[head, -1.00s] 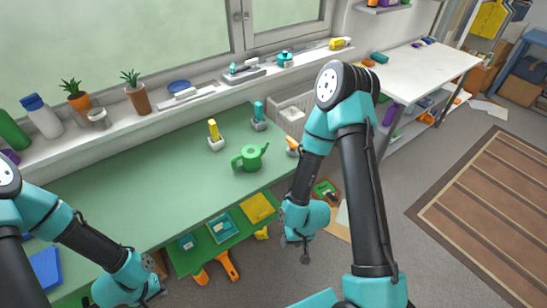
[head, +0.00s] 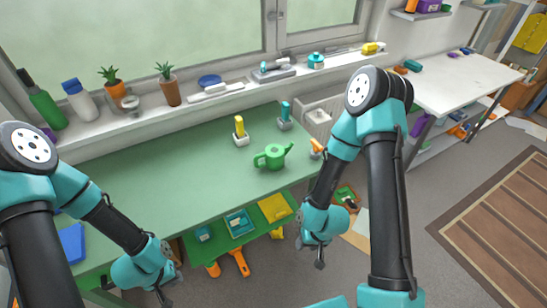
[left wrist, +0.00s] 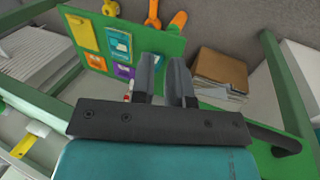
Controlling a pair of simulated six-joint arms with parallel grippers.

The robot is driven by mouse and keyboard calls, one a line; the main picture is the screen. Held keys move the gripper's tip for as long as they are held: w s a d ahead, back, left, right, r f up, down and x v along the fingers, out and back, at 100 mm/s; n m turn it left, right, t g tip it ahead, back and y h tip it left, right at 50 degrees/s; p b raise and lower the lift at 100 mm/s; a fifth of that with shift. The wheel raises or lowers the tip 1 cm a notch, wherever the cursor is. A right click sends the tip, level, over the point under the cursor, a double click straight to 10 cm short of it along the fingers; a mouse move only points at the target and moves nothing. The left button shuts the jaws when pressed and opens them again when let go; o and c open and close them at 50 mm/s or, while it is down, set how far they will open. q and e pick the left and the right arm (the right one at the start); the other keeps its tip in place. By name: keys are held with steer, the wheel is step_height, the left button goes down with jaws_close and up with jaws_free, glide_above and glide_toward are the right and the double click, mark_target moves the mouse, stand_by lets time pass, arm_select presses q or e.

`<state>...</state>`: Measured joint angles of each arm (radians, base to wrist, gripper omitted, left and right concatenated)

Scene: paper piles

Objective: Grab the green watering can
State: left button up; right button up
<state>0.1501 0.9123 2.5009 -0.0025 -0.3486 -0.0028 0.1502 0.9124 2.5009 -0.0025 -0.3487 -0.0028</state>
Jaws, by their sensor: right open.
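The green watering can (head: 272,156) stands upright on the green table (head: 160,190), near its right end, in the head view. Its handle is on the left and its spout points right. My left gripper (head: 166,298) is low at the front left of the table, well away from the can. In the left wrist view (left wrist: 163,75) its fingers have a narrow gap with nothing between them. My right gripper (head: 320,262) is open and empty, hanging off the table's right front, below and right of the can. The can is not visible in the left wrist view.
Yellow (head: 240,130) and teal (head: 285,113) items in small holders stand behind the can. An orange-topped holder (head: 316,149) is at its right. Potted plants and bottles line the sill. The table's middle is clear.

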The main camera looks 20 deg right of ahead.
arm_select(q)
steer(key=o, duration=1.6)
steer(key=shift+c, duration=0.2)
